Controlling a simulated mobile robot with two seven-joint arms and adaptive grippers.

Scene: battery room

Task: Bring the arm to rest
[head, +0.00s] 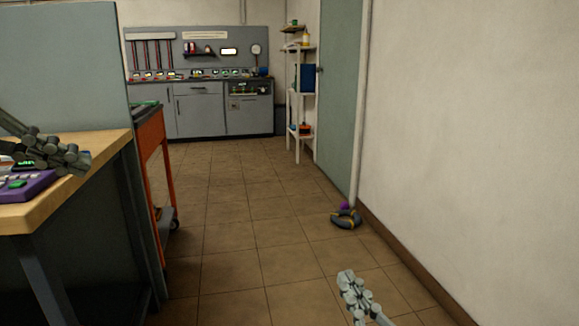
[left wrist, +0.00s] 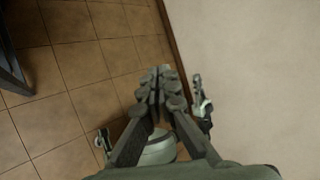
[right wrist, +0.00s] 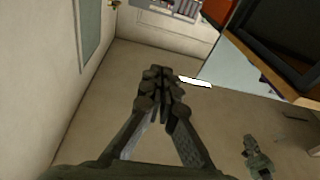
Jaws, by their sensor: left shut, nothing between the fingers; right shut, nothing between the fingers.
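My left gripper (head: 78,160) shows at the left of the head view, in front of the wooden-topped workbench (head: 90,165). Its fingers are together and empty in the left wrist view (left wrist: 160,78), with tiled floor and the foot of the wall beyond them. My right gripper (head: 348,284) is low in the head view, seen against the floor. Its fingers are together and empty in the right wrist view (right wrist: 160,75). Neither gripper visibly touches anything.
A purple device (head: 28,184) with a green button sits on the workbench. An orange-framed cart (head: 152,145) stands behind it. A dark coiled item (head: 346,219) with a purple part lies by the right wall. The middle floor (head: 235,225) is clear.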

